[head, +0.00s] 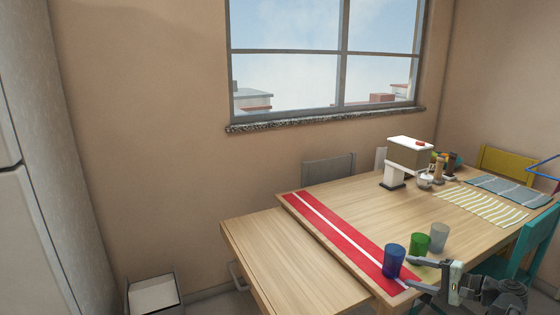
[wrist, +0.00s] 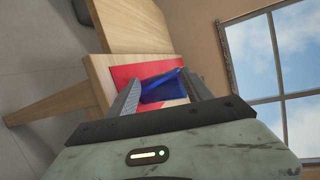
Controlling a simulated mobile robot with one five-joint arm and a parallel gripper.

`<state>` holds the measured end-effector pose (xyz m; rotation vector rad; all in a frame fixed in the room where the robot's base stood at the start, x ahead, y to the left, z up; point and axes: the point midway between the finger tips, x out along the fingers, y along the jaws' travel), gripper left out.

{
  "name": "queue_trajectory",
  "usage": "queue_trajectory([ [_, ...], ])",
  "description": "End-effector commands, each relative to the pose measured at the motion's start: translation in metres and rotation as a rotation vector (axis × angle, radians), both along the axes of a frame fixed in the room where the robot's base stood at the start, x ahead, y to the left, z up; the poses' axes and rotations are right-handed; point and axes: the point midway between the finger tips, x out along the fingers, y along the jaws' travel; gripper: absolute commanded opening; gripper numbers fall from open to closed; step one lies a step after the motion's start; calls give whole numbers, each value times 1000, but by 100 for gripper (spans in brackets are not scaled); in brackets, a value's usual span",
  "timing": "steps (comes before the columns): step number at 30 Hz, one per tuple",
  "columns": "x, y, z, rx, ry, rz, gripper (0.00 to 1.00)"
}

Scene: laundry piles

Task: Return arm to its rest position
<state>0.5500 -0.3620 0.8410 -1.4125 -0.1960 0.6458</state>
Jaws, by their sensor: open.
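My gripper (head: 411,274) is at the lower right of the head view, beside the near end of the table (head: 262,255). Its two fingers are apart in the wrist view (wrist: 163,76). A blue cup (head: 393,261) stands upright on the red runner, just left of the fingertips. In the wrist view the blue cup (wrist: 160,90) shows between the fingers. I cannot tell whether the fingers touch it. My arm reaches in from the lower right corner.
A green cup (head: 420,243) and a grey cup (head: 439,237) stand close behind the gripper. A white and brown appliance (head: 408,160) stands farther back. A teal chair (head: 533,245) is at the right. The table's left part is clear. A bin (head: 153,294) stands on the floor.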

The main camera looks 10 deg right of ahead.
Motion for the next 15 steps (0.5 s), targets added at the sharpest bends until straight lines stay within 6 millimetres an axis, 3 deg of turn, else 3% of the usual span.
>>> queue_trajectory([
  [1,20,43,14,-56,65,85,58],
  [6,50,167,-5,-326,280,361,58],
  [12,43,285,-3,-742,463,698,58],
  [15,33,326,7,-955,511,837,58],
])
